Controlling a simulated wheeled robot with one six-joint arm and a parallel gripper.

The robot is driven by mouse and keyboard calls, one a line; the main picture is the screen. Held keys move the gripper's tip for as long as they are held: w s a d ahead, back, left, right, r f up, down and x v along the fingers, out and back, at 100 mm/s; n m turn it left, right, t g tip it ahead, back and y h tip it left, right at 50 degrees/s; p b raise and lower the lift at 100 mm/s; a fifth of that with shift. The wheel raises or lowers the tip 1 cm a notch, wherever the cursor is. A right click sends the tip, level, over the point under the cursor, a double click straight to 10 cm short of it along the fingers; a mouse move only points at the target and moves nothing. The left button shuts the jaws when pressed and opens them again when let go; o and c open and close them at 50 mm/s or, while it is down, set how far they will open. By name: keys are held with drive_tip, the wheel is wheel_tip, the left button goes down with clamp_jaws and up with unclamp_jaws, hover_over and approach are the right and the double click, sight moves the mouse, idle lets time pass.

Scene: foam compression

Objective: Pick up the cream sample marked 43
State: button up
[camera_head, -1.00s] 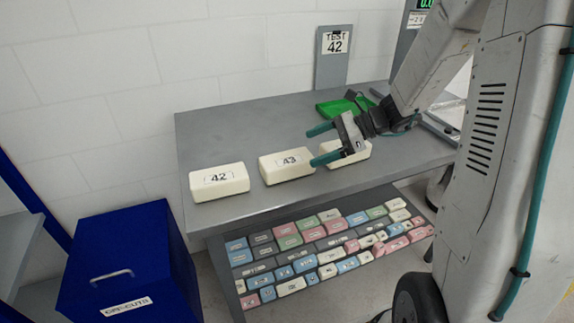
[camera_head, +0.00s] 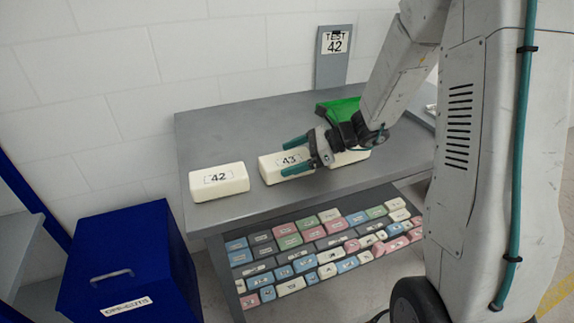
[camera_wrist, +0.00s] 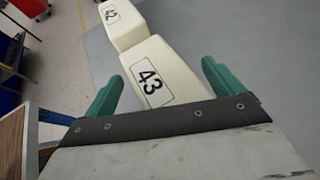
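The cream sample marked 43 (camera_head: 276,170) lies on the grey table (camera_head: 262,120), the middle one of three cream blocks. In the wrist view the sample marked 43 (camera_wrist: 158,70) sits between and ahead of my gripper's teal fingers, with its label facing up. My gripper (camera_head: 290,156) is open. One finger is on the far side of the sample and one on the near side, over its right part. I cannot tell whether either finger touches it. The right end of the sample is hidden by my gripper in the head view.
The sample marked 42 (camera_head: 219,181) lies to the left, near the table's front edge. Another cream block (camera_head: 348,157) is partly hidden behind my gripper. A green object (camera_head: 340,108) lies behind. A blue bin (camera_head: 128,262) stands at front left. Several coloured blocks fill the lower shelf.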

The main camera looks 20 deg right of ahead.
drive_tip(key=c, duration=0.9)
